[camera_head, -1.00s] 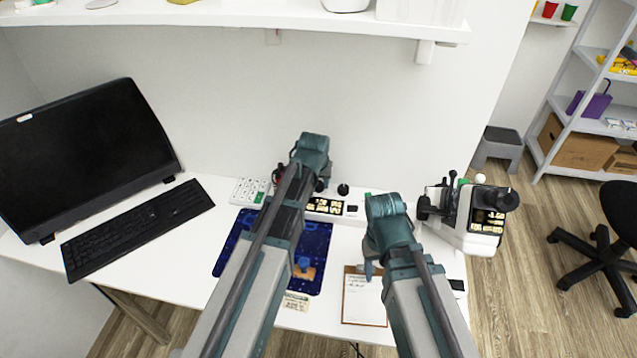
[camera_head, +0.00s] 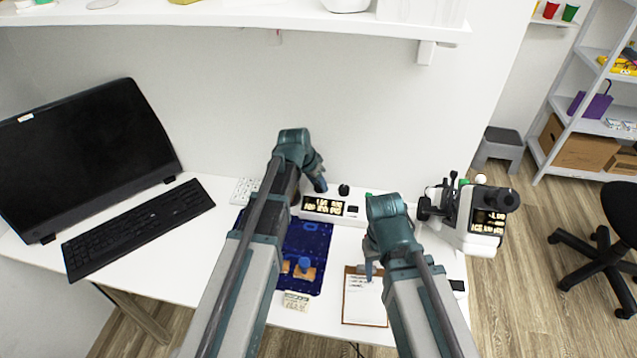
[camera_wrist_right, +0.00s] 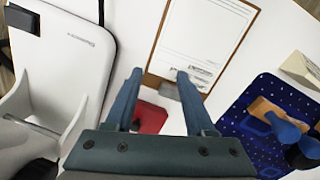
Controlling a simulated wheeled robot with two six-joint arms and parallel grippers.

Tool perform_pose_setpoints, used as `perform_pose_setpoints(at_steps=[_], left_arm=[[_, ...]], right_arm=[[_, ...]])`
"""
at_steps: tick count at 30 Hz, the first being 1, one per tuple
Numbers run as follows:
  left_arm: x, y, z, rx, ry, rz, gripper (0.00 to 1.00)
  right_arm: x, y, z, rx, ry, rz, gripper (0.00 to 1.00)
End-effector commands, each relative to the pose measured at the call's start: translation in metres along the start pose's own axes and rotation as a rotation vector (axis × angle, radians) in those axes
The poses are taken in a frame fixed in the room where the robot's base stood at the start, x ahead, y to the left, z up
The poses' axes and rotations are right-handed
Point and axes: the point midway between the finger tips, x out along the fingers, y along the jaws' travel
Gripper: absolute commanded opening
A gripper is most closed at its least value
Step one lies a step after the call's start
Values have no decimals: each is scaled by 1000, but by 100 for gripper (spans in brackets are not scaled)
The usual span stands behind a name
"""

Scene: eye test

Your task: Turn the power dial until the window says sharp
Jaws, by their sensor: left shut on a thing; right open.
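A white console (camera_head: 366,208) stands at the back of the desk. Its lit window (camera_head: 323,206) shows yellowish text too small to read. A black dial (camera_head: 344,189) stands on the console's top. My left gripper (camera_head: 319,183) is shut on a dark dial left of it, just above the window; the gripper mostly hides that dial. I cannot read which dial is the power dial. My right gripper (camera_head: 371,271) hangs over the desk beside the clipboard. In the right wrist view, the right gripper (camera_wrist_right: 154,85) is open and empty, with a red thing (camera_wrist_right: 151,117) below it.
A white instrument (camera_head: 478,212) with its own lit screen stands at the right. A clipboard (camera_head: 364,299) and a dark blue mat (camera_head: 310,240) with wooden blocks and a blue knob lie in front. A monitor (camera_head: 85,155) and keyboard (camera_head: 137,230) fill the left. A shelf (camera_head: 230,14) overhangs.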

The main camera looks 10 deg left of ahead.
Motion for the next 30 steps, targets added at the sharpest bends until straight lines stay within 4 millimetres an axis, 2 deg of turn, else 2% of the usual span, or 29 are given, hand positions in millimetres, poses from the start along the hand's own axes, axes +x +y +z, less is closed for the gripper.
perform_pose_setpoints(at_steps=[18, 30], left_arm=[[1, -4, -2, 504, -1, 210, 0], [1, -5, -2, 679, -2, 281, 0]], right_arm=[[0, 0, 0, 0, 0, 0, 55], [0, 0, 0, 0, 0, 0, 55]])
